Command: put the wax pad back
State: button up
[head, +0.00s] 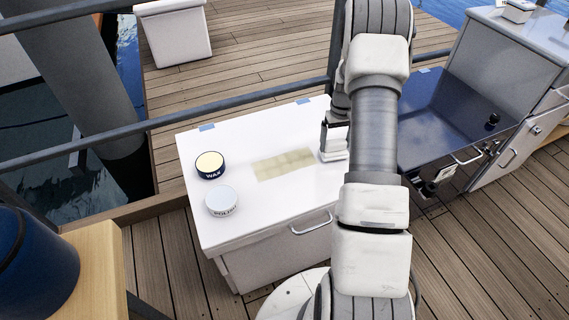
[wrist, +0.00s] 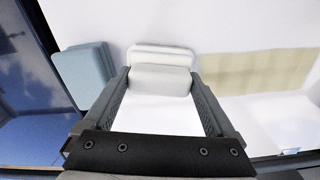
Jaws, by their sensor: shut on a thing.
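My gripper (head: 335,138) is over the right part of the white counter (head: 262,212), partly hidden by my arm. In the wrist view its fingers (wrist: 160,84) are shut on a white pad (wrist: 162,54), a pale block with a wider white layer at its far end. The pad also shows below the fingers in the head view (head: 333,154). No label is readable on it, and I cannot tell whether it touches the counter. A wax tin (head: 209,166) with a yellowish top stands at the counter's left side. A pale beige patch (head: 285,164) lies left of my gripper.
A polish tin (head: 222,202) stands in front of the wax tin. A blue-grey pad (wrist: 84,70) lies left of my fingers in the wrist view. A dark blue glossy panel (head: 440,118) is right of my arm. A railing (head: 250,116) runs behind the counter.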

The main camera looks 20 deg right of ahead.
jog(key=shift+f, duration=0.4)
jog(key=o, duration=1.1)
jog(key=shift+c, duration=0.2)
jog(key=shift+r, duration=0.15)
notch_tip(320, 180, up, 17)
jog(key=p, duration=0.4)
jog(key=shift+r, duration=0.15)
